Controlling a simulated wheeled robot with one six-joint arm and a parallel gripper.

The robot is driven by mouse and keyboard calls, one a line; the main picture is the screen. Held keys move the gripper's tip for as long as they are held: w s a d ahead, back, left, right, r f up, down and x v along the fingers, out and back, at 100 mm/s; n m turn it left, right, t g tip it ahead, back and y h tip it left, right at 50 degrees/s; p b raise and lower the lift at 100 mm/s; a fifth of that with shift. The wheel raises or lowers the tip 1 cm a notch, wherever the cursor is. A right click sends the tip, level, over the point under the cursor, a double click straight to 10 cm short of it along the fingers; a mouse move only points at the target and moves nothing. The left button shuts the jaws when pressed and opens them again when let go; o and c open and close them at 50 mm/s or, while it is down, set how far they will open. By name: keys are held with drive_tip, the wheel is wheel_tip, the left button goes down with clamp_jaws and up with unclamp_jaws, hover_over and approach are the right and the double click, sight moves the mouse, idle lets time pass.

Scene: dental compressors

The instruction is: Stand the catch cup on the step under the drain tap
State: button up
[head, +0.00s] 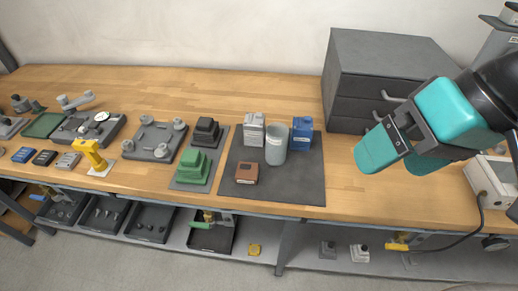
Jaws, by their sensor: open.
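A pale grey cup (276,146), which looks like the catch cup, stands upright on the dark mat (308,185) on the bench. My gripper (397,160) is open and empty, with teal fingers, above the right part of the bench and well to the right of the cup. Below the bench edge are small taps: one with a green handle (201,225) over a black tray, and one with a yellow handle (397,247) further right. I cannot tell which is the drain tap. A step under either is not clearly seen.
A brown box (247,173) lies in front. A grey drawer cabinet (375,80) stands behind my gripper. Bare wood lies right of the mat. A lower shelf (320,262) runs below.

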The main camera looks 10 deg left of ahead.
drive_tip(key=w+a+f+m+t+y+b, duration=0.1)
drive_tip(key=w+a+f+m+t+b, duration=0.1)
drive_tip(key=w+f+m+b, duration=0.35)
drive_tip(key=m+t+y+b, duration=0.3)
drive_tip(key=m+t, duration=0.5)
drive_tip(key=m, duration=1.8)
approach(271, 128)
drive_tip(key=shift+n+y, duration=0.25)
drive_tip(key=shift+y, duration=0.15)
drive_tip(key=p+x, duration=0.6)
drive_tip(key=shift+w+f, duration=0.1)
drive_tip(key=shift+w, duration=0.2)
drive_tip(key=shift+w+a+f, duration=0.25)
